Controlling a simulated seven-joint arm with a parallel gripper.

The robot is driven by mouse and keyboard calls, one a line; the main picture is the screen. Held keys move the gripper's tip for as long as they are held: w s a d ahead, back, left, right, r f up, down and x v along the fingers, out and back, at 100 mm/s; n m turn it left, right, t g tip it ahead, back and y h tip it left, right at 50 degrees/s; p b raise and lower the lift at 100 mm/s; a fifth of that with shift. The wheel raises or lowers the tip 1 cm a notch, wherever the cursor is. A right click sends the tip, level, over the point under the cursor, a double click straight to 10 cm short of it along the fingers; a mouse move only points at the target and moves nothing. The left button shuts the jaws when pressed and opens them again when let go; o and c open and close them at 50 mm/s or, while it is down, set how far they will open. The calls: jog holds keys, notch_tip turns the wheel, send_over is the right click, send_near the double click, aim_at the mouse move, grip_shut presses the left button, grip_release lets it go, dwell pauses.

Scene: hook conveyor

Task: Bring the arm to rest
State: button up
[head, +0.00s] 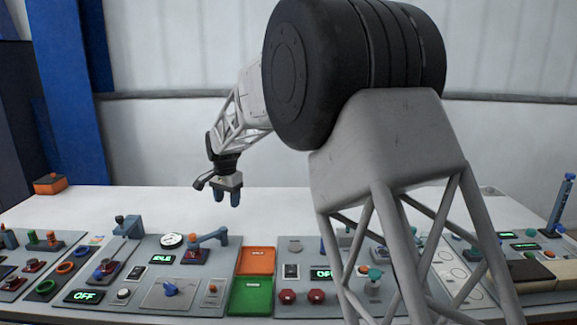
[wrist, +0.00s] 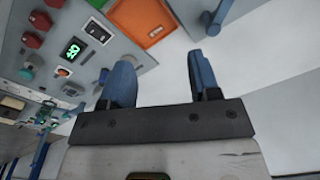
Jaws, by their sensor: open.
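My gripper (head: 228,198) hangs above the white table, behind the control panels, with its blue fingers pointing down. In the wrist view my gripper (wrist: 162,85) shows two blue fingers spread apart with nothing between them. The gripper is open and touches nothing that I can see. My arm's large links cover the right middle of the head view and hide part of the panels behind them.
The white table (head: 120,205) is bare behind the panels. An orange tray (head: 256,261) and a green tray (head: 251,296) lie between panels with buttons, dials and displays. An orange box (head: 50,185) stands at the back left. A blue post (head: 562,205) rises at the right.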

jog(key=s+d+r+n+t, duration=0.1)
jog(key=s+d+r, duration=0.4)
jog(key=s+d, duration=0.75)
jog(key=s+d+r+n, duration=0.1)
jog(key=s+d+r, duration=0.4)
jog(key=s+d, duration=0.7)
jog(key=s+d+f+n, duration=0.1)
jog(key=s+d, duration=0.3)
jog(key=s, duration=0.5)
jog(key=s+d+f+n, duration=0.1)
jog(key=s+d+f, duration=0.3)
jog(key=s, duration=0.5)
jog(key=s+d+f+n+t, duration=0.1)
jog(key=s+d, duration=0.4)
jog(key=s, duration=0.5)
jog(key=shift+d+f, duration=0.25)
jog(key=shift+f, duration=0.6)
jog(key=shift+w, duration=0.1)
